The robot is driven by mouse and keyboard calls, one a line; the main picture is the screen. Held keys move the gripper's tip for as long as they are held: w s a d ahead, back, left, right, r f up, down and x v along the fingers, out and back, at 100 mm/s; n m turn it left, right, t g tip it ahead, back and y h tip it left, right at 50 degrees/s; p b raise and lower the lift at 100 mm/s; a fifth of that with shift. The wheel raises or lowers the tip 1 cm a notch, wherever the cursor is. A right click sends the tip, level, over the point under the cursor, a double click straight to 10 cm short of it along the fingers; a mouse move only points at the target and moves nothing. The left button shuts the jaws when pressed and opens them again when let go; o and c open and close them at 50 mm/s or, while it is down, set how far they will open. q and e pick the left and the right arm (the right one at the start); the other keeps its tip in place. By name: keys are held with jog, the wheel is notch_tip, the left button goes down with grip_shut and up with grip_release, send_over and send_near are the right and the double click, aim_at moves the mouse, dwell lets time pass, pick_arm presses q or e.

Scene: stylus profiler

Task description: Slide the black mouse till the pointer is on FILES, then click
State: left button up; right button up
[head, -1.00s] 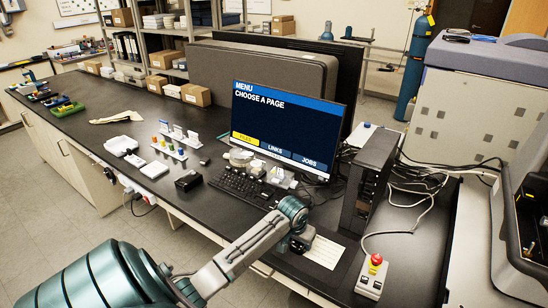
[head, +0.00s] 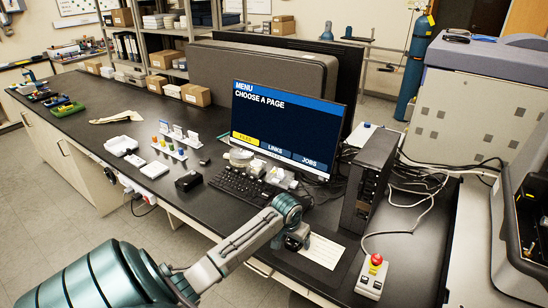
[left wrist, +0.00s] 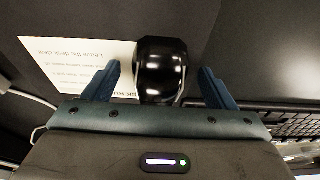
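The black mouse (left wrist: 160,68) is in the left wrist view, between the two fingers of my left gripper (left wrist: 161,84). The gripper is open, with a small gap on each side of the mouse. In the head view my left gripper (head: 297,240) is low at the desk in front of the monitor and largely hides the mouse. The monitor (head: 285,122) shows "MENU" and "CHOOSE A PAGE". Its leftmost button (head: 245,138) is yellow, its label too small to read surely; LINKS and JOBS are blue. I cannot make out the pointer. My right gripper is not in view.
A printed sheet (head: 325,251) lies beside the mouse. The keyboard (head: 243,187) is left of my gripper in the head view. A black computer tower (head: 368,180) stands to the right, with a red-button box (head: 371,277) in front. Cables lie behind the tower.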

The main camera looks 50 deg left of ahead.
pick_arm(q)
jog(key=shift+c, duration=0.5)
jog(key=shift+r, duration=3.5)
jog(key=shift+r, duration=0.1)
